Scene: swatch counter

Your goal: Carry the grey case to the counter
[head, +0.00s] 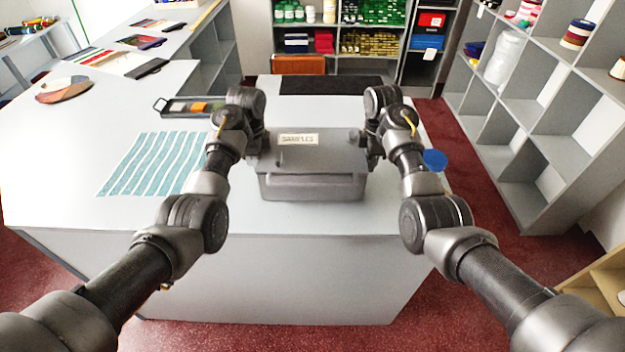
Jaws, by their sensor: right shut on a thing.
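The grey case (312,185), with a lid and a pale "SAMPLES" label, is upright over the front part of the light grey counter (245,212). I cannot tell whether its base touches the top. My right gripper (366,145) is at the case's right end and shut on it. My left gripper (260,145) is at the case's left end; its fingers are mostly hidden, so I cannot tell whether they are shut.
A teal striped swatch (150,165) lies left of the case, with a dark tray (190,106) behind it. A black mat (330,85) lies at the back. Shelves (535,110) stand at right.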

